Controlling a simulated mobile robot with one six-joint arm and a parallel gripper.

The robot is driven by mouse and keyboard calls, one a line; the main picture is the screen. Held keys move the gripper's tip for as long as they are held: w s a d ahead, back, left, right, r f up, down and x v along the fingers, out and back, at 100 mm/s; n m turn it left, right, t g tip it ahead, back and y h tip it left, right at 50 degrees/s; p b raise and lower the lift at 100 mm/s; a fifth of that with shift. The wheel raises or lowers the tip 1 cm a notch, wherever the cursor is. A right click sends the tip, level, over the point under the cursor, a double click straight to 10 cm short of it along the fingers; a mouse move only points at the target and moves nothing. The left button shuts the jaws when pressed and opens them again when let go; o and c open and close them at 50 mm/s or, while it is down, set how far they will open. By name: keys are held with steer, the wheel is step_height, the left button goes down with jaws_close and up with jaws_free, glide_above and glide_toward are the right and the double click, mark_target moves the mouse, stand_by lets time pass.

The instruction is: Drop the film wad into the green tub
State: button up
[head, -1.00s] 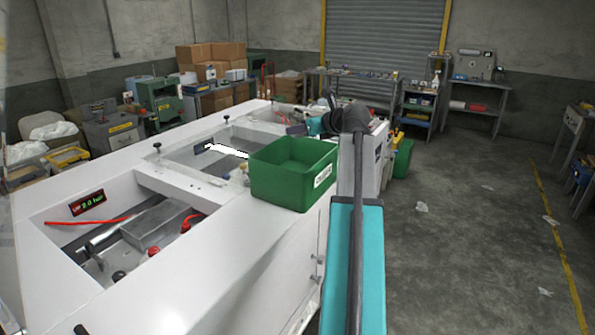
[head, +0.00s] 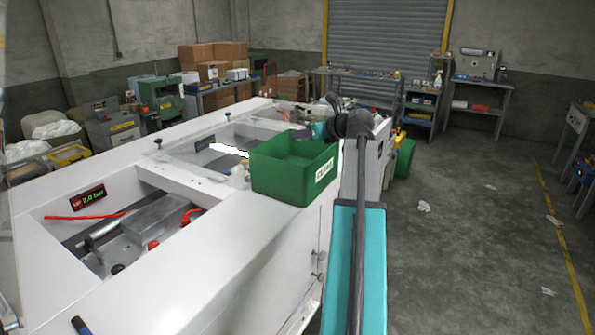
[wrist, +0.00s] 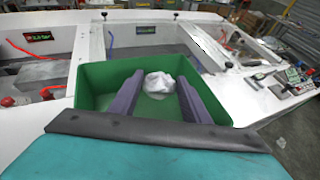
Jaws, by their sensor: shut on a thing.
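The green tub (head: 277,184) stands on the white machine top near its right edge, open side up, with a white label on its side. It fills the middle of the wrist view (wrist: 90,92). My gripper (wrist: 160,80) is shut on the white, crumpled film wad (wrist: 158,83), which shows between the two dark fingertips. The fingers reach over the tub's opening, and the wad is seen against the tub's inside. How high it is above the tub floor I cannot tell. In the head view my gripper's teal body shows at the tub's far right corner; the wad is hidden there.
The white machine (head: 255,240) has open bays with red hoses and a small display (head: 87,197). The grey floor (head: 460,250) at the right is mostly clear, with a few scraps.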

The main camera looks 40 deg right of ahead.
steer(key=shift+f+b, duration=0.85)
steer(key=shift+f, duration=0.45)
steer(key=o, duration=1.1)
steer(key=shift+s+r, duration=0.1)
steer(key=shift+s, duration=0.05)
steer(key=b+v, duration=0.4)
steer(key=v, duration=0.9)
steer(key=shift+s, duration=0.25)
steer(key=shift+s, duration=0.1)
